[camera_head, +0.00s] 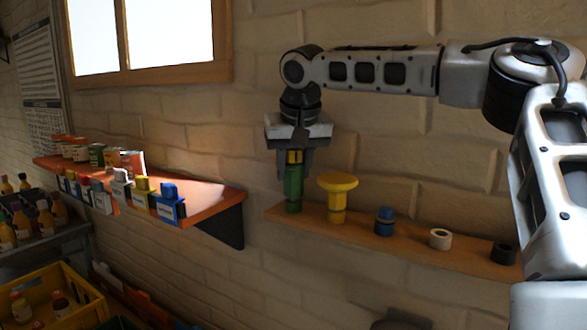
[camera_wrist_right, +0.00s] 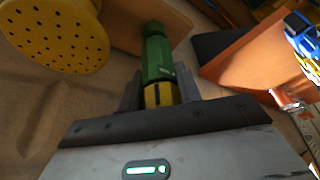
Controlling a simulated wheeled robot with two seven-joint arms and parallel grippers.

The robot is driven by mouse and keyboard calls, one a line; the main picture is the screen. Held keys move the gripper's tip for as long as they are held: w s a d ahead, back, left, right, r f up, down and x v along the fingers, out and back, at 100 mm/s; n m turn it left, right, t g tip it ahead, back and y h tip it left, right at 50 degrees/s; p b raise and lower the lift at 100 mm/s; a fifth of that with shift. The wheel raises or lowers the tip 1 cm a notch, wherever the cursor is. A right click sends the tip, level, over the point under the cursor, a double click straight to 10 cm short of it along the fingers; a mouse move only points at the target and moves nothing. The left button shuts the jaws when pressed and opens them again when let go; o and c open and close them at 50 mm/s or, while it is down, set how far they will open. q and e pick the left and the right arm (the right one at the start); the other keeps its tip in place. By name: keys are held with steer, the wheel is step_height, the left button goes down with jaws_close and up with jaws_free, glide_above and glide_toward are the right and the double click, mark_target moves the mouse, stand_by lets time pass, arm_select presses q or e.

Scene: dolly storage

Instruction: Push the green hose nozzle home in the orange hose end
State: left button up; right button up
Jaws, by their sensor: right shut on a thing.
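The green hose nozzle (camera_head: 293,188) is upright at the left end of the wooden shelf (camera_head: 400,236). It has a yellow band near its top. My right gripper (camera_head: 293,165) comes down from above and is shut on it around the yellow band. In the right wrist view the nozzle (camera_wrist_right: 156,58) points away from between the fingers of my right gripper (camera_wrist_right: 160,94). Its far end is at the shelf board; I cannot tell whether it rests on it. I cannot make out the orange hose end in either view. My left gripper is not in view.
A yellow sprinkler head (camera_head: 337,186) stands close right of the nozzle. A blue fitting (camera_head: 384,222), a white ring (camera_head: 440,239) and a black ring (camera_head: 503,253) follow along the shelf. An orange shelf (camera_head: 215,200) with cans and boxes is to the left; a yellow crate (camera_head: 88,292) stands below.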

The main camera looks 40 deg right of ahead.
steer(key=shift+r, duration=1.3)
steer(key=shift+r, duration=0.9)
